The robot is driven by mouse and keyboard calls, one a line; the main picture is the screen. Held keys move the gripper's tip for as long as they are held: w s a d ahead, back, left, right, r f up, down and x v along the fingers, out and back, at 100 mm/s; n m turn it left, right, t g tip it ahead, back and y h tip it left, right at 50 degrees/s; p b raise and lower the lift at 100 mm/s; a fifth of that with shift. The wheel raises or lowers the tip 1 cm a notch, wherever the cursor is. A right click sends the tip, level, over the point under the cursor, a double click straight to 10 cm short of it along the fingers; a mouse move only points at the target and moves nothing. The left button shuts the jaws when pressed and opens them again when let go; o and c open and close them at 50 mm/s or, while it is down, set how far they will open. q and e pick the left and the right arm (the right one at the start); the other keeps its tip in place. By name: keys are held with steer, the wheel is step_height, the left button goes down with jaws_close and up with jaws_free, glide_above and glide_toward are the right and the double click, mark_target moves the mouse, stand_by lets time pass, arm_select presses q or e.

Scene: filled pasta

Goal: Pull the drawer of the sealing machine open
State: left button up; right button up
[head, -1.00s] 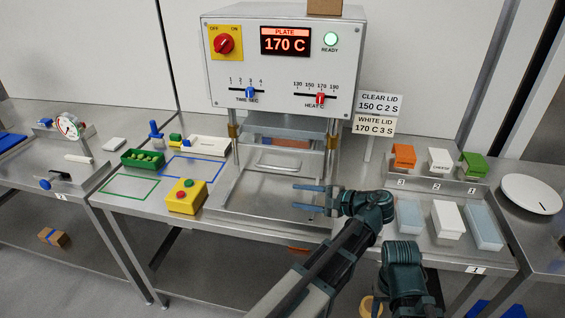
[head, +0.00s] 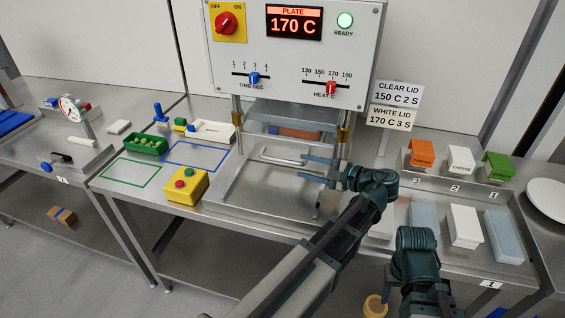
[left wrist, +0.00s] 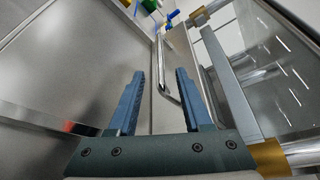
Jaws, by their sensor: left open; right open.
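The sealing machine (head: 295,50) stands at the middle of the bench, with its drawer (head: 275,183) low at its front. The drawer's silver bar handle (head: 285,161) runs across the drawer. My left gripper (head: 304,166) comes from the right and is open, its blue fingers pointing left at the right end of the handle. In the left wrist view, the handle (left wrist: 162,62) shows beyond and between the open fingertips (left wrist: 160,75); I see no grip on it. My right arm is at the lower right; its fingers are not visible.
A yellow button box (head: 180,187) stands left of the drawer. A green tray (head: 147,144) sits farther left. Machine posts (head: 344,137) flank the drawer. Lid boxes (head: 464,225) stand at the right. The bench in front of the drawer is narrow.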

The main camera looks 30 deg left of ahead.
mark_target(288, 162)
arm_select(q)
steer(key=b+x, duration=0.1)
steer(key=x, duration=0.8)
steer(key=shift+a+f+b, duration=0.1)
steer(key=shift+a+b, duration=0.05)
steer(key=shift+b, duration=0.2)
jaws_close()
stand_by(0.9)
